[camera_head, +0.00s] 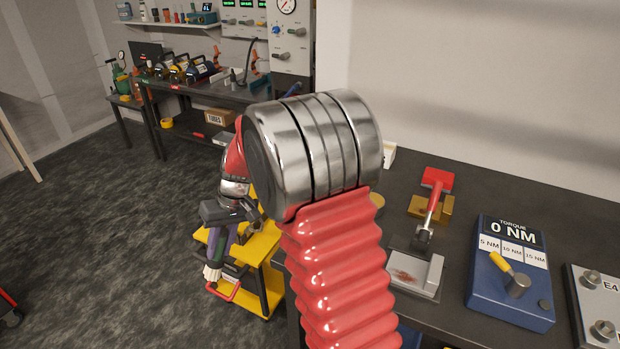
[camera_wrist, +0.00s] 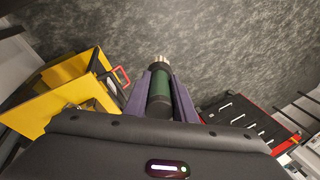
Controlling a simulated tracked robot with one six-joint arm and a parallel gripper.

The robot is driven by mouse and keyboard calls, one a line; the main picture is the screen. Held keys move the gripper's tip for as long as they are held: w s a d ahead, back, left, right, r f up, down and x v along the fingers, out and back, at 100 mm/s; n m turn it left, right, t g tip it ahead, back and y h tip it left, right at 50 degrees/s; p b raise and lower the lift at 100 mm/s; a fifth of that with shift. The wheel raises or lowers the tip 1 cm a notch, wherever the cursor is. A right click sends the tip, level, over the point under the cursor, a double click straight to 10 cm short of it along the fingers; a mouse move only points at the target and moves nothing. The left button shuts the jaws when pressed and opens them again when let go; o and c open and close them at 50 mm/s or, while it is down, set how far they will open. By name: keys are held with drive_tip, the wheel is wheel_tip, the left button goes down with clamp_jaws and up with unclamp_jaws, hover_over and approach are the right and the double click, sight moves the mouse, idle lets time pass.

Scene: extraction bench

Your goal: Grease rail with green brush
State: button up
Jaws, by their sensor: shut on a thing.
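My gripper (camera_head: 218,245) is at the left of the bench, in front of a yellow cart, pointing down. It is shut on the green brush (camera_head: 213,262). In the head view a light bristle-like end points down. A grey metal block with a rusty-red patch (camera_head: 405,273) lies on the dark bench and may be the rail; I cannot tell for sure. The brush is well apart from it, to the left.
The yellow cart (camera_head: 262,247) stands close behind my gripper. On the right bench are a red-handled tool (camera_head: 437,180) in a brass block and a blue torque box (camera_head: 510,285). A red tool chest (camera_wrist: 245,115) shows in the wrist view.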

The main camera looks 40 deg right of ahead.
drive_tip(key=s+d+r+m, duration=0.1)
drive_tip(key=s+d+r, duration=0.4)
drive_tip(key=r, duration=0.3)
drive_tip(key=s+d+r+m, duration=0.1)
drive_tip(key=s+d+r, duration=0.4)
drive_tip(key=r, duration=0.4)
drive_tip(key=s+d+r+m+t, duration=0.1)
drive_tip(key=s+d+r, duration=0.5)
drive_tip(key=s+r, duration=0.1)
drive_tip(key=shift+s+r, duration=0.35)
drive_tip(key=shift+r, duration=0.45)
drive_tip(key=shift+f, duration=0.15)
